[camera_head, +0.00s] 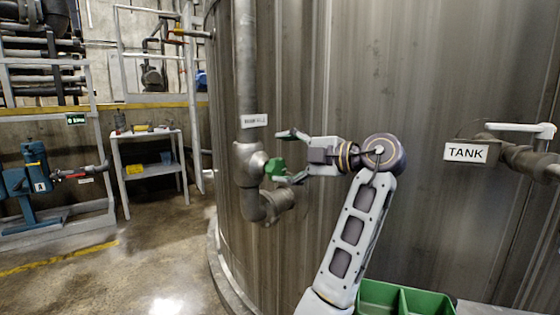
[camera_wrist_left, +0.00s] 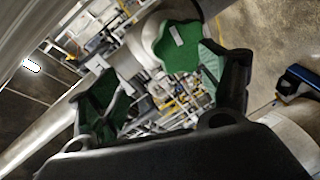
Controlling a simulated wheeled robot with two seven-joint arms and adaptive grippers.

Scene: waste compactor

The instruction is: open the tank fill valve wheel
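The green valve wheel (camera_head: 274,167) sits on a grey pipe fitting on the tank's side, and shows in the left wrist view (camera_wrist_left: 178,48). My left gripper (camera_head: 289,156) is open at the wheel, with one finger above it and one below it in the head view. In the left wrist view the open gripper (camera_wrist_left: 168,92) has its green-padded fingers wide apart. The wheel lies beyond them, close to the right finger and partly overlapped by it. I cannot tell whether they touch. My right gripper is not in view.
A vertical pipe (camera_head: 246,70) with a small label runs above the valve. The large tank wall (camera_head: 430,80) stands close behind my arm. A TANK sign (camera_head: 466,152) and white-handled pipe are at right. A green bin (camera_head: 385,298) is below. Open floor lies left.

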